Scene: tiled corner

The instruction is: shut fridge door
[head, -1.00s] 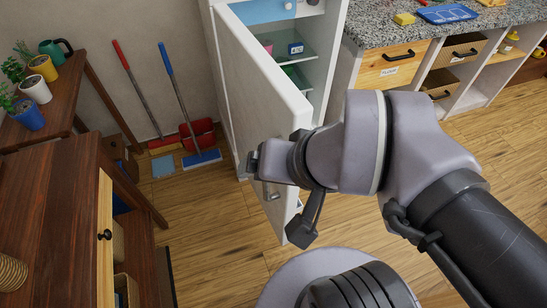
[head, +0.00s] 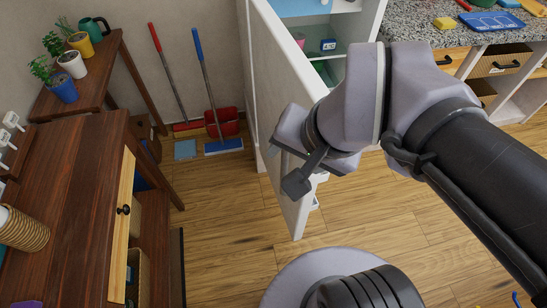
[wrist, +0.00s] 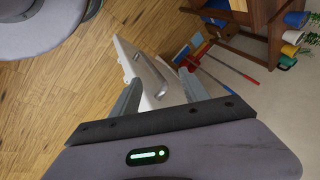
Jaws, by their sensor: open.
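The white fridge door (head: 278,75) stands open, swung out from the white fridge (head: 369,25) toward me. My gripper (head: 282,148) is at the outer face of the door, near its free edge, and partly covers it. In the wrist view my gripper (wrist: 160,76) is open, with its two fingers spread. The door (wrist: 128,58) and its grey bar handle (wrist: 154,72) show beyond and between the fingers. I cannot tell whether a finger touches the door. The handle is hidden in the head view.
A dark wooden cabinet (head: 62,190) stands at the left, with a plant shelf (head: 100,60) behind it. A red broom (head: 168,72) and a blue broom (head: 207,80) lean on the back wall. A granite counter (head: 420,22) is at the right. Wooden floor lies clear around the door.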

